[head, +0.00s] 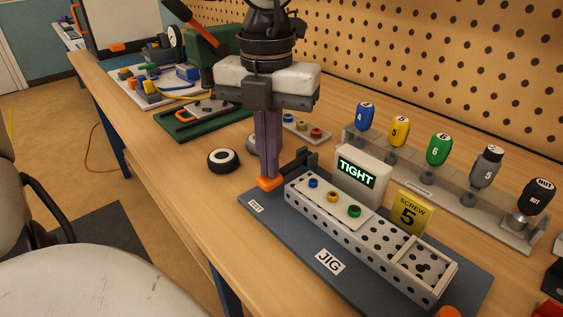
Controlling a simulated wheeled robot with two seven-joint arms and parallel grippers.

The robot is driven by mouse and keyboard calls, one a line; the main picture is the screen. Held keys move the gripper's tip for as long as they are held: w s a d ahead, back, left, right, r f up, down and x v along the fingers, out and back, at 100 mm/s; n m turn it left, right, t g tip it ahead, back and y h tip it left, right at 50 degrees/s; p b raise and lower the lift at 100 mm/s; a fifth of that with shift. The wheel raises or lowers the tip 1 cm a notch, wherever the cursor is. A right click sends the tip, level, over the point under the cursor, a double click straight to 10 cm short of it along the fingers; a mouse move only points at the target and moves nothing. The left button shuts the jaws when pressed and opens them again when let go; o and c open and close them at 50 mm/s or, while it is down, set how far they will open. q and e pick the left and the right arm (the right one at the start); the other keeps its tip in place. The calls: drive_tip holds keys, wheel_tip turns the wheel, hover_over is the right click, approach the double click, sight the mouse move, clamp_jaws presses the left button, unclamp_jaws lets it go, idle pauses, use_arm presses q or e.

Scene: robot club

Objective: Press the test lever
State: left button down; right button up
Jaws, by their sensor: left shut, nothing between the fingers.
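The test lever (270,184) has an orange end pad and a dark arm running to a dark bracket at the far left end of the jig (329,262), by a "TEST" label. My left gripper (270,176) points straight down, shut and empty, with its fingertips at the orange pad. I cannot tell whether they press on it or just meet it. The fingers hide part of the lever. A white perforated beam (370,238) lies on the jig, with a plate carrying blue, yellow and green screws. The display (360,174) reads "TIGHT". My right gripper is not in view.
A yellow "SCREW 5" card (409,212) stands behind the beam. A rack (425,190) of several coloured, numbered drivers stands at the back right. A black-and-white wheel (224,160) lies left of my gripper. A green board (196,121) lies farther back. A chair stands at left.

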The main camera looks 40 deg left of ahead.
use_arm(q)
drive_tip(key=shift+r+p, duration=1.6)
drive_tip(key=shift+r, duration=0.9)
